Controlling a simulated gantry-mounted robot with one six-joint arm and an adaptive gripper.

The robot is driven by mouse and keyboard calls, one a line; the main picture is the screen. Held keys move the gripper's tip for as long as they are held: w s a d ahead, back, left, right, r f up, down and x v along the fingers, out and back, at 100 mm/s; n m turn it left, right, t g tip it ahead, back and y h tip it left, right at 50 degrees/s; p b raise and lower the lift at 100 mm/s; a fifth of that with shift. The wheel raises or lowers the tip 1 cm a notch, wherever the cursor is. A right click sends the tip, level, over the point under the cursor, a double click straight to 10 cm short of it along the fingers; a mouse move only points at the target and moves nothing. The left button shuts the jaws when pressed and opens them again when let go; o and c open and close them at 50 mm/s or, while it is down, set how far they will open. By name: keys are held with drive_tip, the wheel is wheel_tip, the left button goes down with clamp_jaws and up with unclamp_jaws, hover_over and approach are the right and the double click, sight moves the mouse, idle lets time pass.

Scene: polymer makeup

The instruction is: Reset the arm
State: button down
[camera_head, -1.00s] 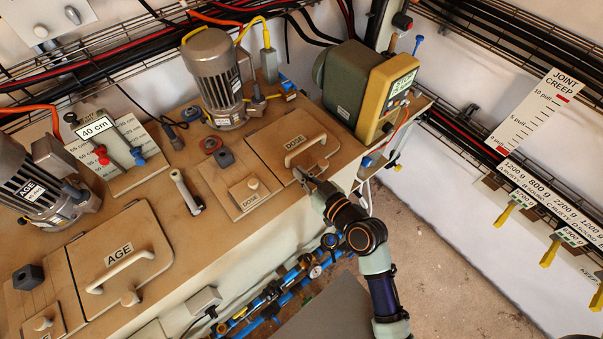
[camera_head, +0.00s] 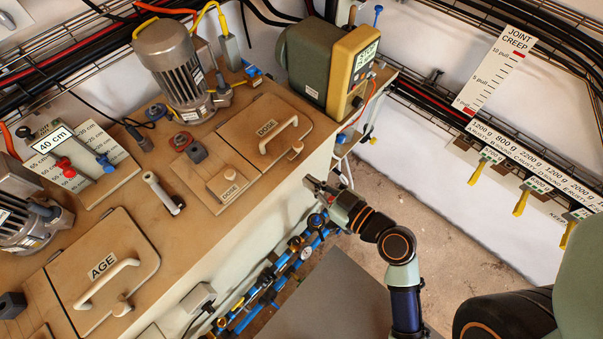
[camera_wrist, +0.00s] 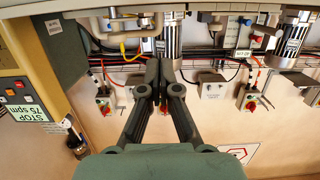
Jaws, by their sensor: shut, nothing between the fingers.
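In the wrist view my gripper's fingers (camera_wrist: 163,92) come together in the middle of the picture, in front of a wall with cables and small switches.
The AGE lid (camera_head: 78,262) lies at the lower left. A yellow-fronted unit (camera_head: 349,73) stands at the bench's far right corner. Blue pipes (camera_head: 290,270) run below the bench front. Yellow-tipped hanging tags (camera_head: 521,203) line the right wall. Bare floor (camera_head: 440,235) lies between.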

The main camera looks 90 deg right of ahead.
idle(0.4)
drive_tip(key=w+a+r+n+t+y+p, duration=0.1)
drive_tip(key=w+a+r+n+y, duration=0.2)
drive_tip(key=w, duration=0.4)
drive_tip(key=w+a+n+y, duration=0.2)
drive_tip(key=w+a+y, duration=0.1)
drive_tip(key=w+a, duration=0.3)
drive_tip(key=w+a+r+n+t+y+p, duration=0.1)
drive_tip(key=w+a+r+n+y, duration=0.15)
drive_tip(key=w, duration=0.55)
drive_tip(key=w+a+r+n+y, duration=0.15)
drive_tip(key=w+a+r, duration=0.25)
drive_tip(key=a, duration=0.6)
drive_tip(key=w+a+r+y, duration=0.2)
drive_tip(key=w+a+r, duration=0.15)
drive_tip(key=a, duration=0.65)
wheel_tip(320, 180, up, 37)
drive_tip(key=p, duration=3.8)
drive_tip(key=shift+d+r, duration=0.2)
drive_tip(key=shift+d, duration=0.15)
